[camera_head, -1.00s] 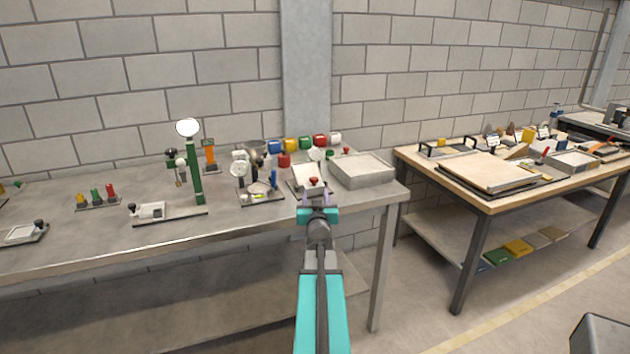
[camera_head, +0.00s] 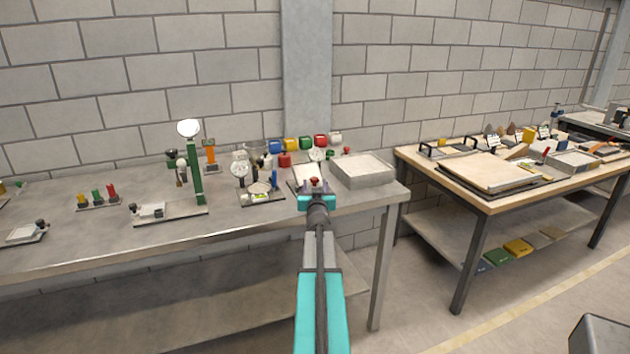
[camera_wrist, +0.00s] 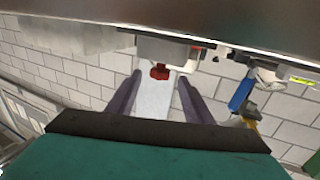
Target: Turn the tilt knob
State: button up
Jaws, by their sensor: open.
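A red knob (camera_head: 314,182) sits at the front of a small light-grey unit (camera_head: 302,173) near the right end of the left bench. In the wrist view the knob (camera_wrist: 160,72) appears between the two dark fingers of my gripper (camera_wrist: 158,84), with a gap on each side. My gripper (camera_head: 317,194) is open and empty, pointed at the knob. In the head view it covers the knob's lower part and the front of the unit. I cannot tell the exact distance left between the fingertips and the knob.
A grey tray with a pale fill (camera_head: 362,179) stands close to the right of the unit. A dial gauge stand (camera_head: 258,192) is on the left. Several coloured jars (camera_head: 305,143) stand behind. The bench front is clear.

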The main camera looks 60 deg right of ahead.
aim_at(314, 178)
jog(key=shift+x, duration=2.4)
jog(key=c, duration=1)
jog(key=shift+f+b, duration=0.15)
jog(key=shift+b, duration=0.5)
jog(key=b, duration=0.5)
jog(key=shift+w+d+g+b, duration=0.3)
jog(key=shift+w+d+b, duration=0.05)
jog(key=shift+d, duration=0.05)
jog(key=b, duration=0.7)
jog(key=shift+w+d+m+g+h, duration=0.15)
jog(key=shift+m+g+h, duration=0.15)
